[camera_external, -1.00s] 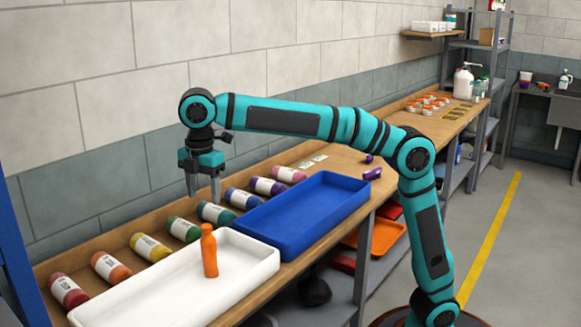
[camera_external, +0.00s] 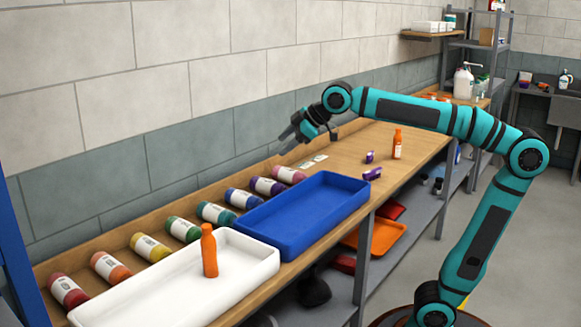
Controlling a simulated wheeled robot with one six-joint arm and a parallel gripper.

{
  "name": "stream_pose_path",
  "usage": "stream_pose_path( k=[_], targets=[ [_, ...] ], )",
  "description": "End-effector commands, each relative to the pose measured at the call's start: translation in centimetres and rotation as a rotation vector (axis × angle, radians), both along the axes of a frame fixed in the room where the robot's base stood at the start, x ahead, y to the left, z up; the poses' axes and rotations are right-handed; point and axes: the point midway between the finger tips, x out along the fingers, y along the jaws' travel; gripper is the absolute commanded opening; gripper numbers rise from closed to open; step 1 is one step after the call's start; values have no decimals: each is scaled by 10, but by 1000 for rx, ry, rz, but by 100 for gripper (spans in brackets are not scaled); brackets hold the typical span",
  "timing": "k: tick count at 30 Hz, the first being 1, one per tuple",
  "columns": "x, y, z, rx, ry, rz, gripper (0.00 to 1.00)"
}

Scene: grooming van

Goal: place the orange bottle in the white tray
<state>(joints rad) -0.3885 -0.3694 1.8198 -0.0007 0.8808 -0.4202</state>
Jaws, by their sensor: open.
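An orange bottle (camera_external: 209,252) stands upright in the white tray (camera_external: 137,311), near the tray's right end. A second orange bottle (camera_external: 397,143), with a pale label, stands upright on the wooden bench (camera_external: 345,146), right of the blue tray. My gripper (camera_external: 287,142) is open and empty. It is tilted, with its fingers pointing left and down, above the back of the bench near the wall, beyond the row of lying bottles. It is apart from both orange bottles.
A blue tray (camera_external: 296,243) sits beside the white one. Several coloured bottles, such as a yellow one (camera_external: 150,246), lie along the back. Two small purple items (camera_external: 373,173) and pale cards (camera_external: 313,161) lie on the bench. An orange tray (camera_external: 376,237) is on the lower shelf.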

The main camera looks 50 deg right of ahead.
Motion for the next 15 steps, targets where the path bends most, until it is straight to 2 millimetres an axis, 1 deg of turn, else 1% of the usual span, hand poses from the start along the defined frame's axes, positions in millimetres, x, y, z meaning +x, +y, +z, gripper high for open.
stream_pose_path(
  k=[1,3,8,9,15],
  targets=[
    [-9,-19,-1,31,-32,-43,58],
    [-20,-40,-3,79,-81,-99,58],
    [-48,-85,-10,185,-195,-221,58],
    [-55,-96,-13,212,-224,-250,58],
    [-98,-143,-28,342,-378,-383,58]
  ],
)
